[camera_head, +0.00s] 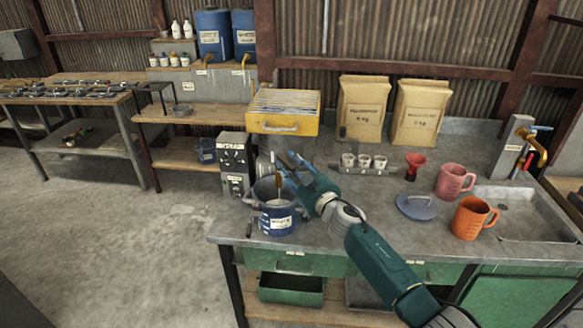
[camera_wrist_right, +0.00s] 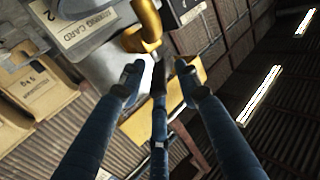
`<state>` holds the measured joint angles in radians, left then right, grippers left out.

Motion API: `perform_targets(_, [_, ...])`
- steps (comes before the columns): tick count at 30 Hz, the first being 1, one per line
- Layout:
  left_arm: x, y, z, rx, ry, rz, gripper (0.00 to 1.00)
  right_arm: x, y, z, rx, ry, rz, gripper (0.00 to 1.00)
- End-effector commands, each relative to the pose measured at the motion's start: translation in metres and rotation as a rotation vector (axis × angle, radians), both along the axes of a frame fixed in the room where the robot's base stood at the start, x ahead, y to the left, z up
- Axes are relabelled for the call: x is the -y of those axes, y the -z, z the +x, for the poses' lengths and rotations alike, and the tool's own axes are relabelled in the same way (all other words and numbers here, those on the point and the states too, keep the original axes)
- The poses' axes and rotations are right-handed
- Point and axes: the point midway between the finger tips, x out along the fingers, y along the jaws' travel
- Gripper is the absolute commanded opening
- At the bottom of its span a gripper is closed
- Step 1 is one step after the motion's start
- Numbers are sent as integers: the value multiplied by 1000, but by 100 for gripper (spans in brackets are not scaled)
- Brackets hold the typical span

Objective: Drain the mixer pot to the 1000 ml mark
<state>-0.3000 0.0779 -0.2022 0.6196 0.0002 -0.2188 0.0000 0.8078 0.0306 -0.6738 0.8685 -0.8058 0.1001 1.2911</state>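A grey pot-shaped vessel (camera_head: 263,188), seemingly the mixer pot, stands at the left end of the bench beside a panel with dials (camera_head: 234,160). A blue pot (camera_head: 278,222) with a white label stands at the front edge, just below it. A thin gold part shows above the blue pot. My right gripper (camera_head: 286,168) is beside the vessel, fingers spread and empty. In the right wrist view its blue fingers (camera_wrist_right: 158,72) are apart, just short of a gold fitting (camera_wrist_right: 147,30). The liquid level and the 1000 ml mark cannot be made out. My left gripper is out of view.
A yellow card box (camera_head: 284,113) stands behind the gripper. A sink (camera_head: 520,225) is at far right.

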Motion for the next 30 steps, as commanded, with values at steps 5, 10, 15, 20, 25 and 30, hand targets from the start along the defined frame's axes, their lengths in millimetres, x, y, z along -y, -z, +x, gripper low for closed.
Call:
perform_targets(5, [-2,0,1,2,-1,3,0,7,0,-6,4,3,-5,33])
perform_targets(10, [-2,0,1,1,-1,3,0,17,2,-25,1,-1,-5,33])
perform_targets(15, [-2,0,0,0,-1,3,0,34,2,-50,0,0,-2,33])
perform_targets(20, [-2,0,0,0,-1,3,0,49,2,-75,-1,-1,-1,33])
perform_targets(25, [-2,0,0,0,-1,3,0,61,1,-93,-1,0,2,33])
perform_targets(30, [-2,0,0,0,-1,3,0,65,1,-100,-1,1,1,33])
